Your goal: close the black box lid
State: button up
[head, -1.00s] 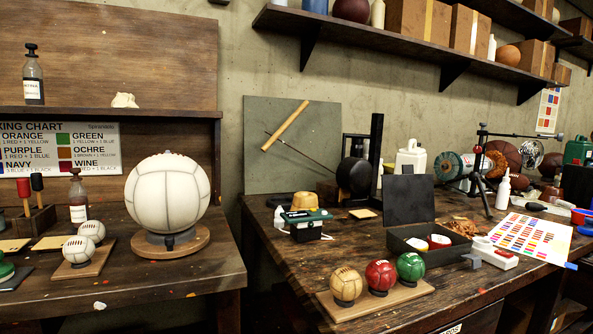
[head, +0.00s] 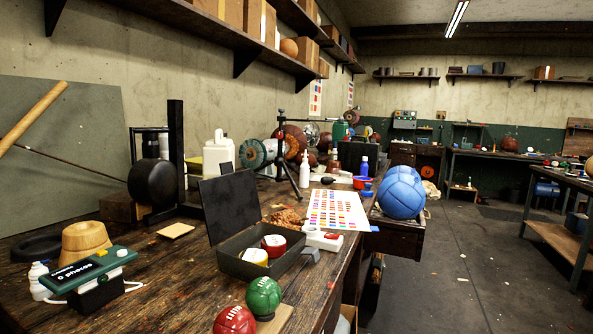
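The black box (head: 233,263) stands on the dark wooden workbench, right of the picture's lower left. Its lid (head: 230,205) is raised, standing nearly upright along the box's back left side. Inside the box are a red-and-white round item (head: 274,244) and a yellow-and-white round item (head: 254,257). My gripper is not in view, so its state and its place relative to the lid do not show.
A red ball (head: 234,321) and a green ball (head: 263,297) stand in front of the box. A device with a screen (head: 92,271) sits to the left. A color chart (head: 338,209) and a tripod (head: 286,165) are behind. Open floor (head: 470,270) lies to the right.

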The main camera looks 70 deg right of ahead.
aim_at(231, 204)
jog(key=i+j+z, duration=0.1)
jog(key=z, duration=0.35)
jog(key=i+j+z, duration=0.2)
jog(key=z, duration=0.25)
jog(key=i+j+z, duration=0.15)
jog(key=z, duration=0.3)
jog(key=j+z, duration=0.45)
jog(key=i+j+z, duration=0.3)
jog(key=k+l, duration=0.05)
jog(key=k, duration=0.05)
